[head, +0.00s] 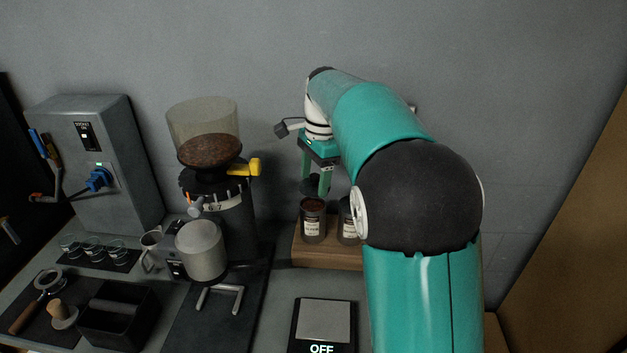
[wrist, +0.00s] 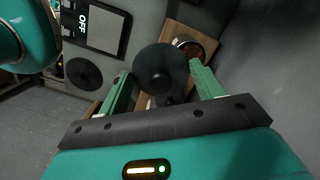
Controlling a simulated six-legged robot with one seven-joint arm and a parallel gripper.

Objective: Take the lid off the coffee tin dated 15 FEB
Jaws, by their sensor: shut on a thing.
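My gripper (head: 316,188) is shut on a dark round lid (wrist: 160,62), which sits between the two green fingers in the wrist view. In the head view the lid (head: 311,186) is just above an open coffee tin (head: 313,226), apart from its rim. Brown coffee shows in this tin, and it stands upright on a wooden stand. A second tin (head: 347,224) stands to its right, partly hidden by my arm. Both carry pale labels, too small to read for dates. An open tin with brown contents (wrist: 190,46) also shows in the wrist view, beyond the lid.
The wooden stand (head: 325,256) is against the wall. A scale (head: 323,325) reading OFF lies in front of it. A grinder (head: 230,210) with a bean hopper stands to the left. Glasses, a black box (head: 117,315) and a grey machine (head: 100,150) are farther left.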

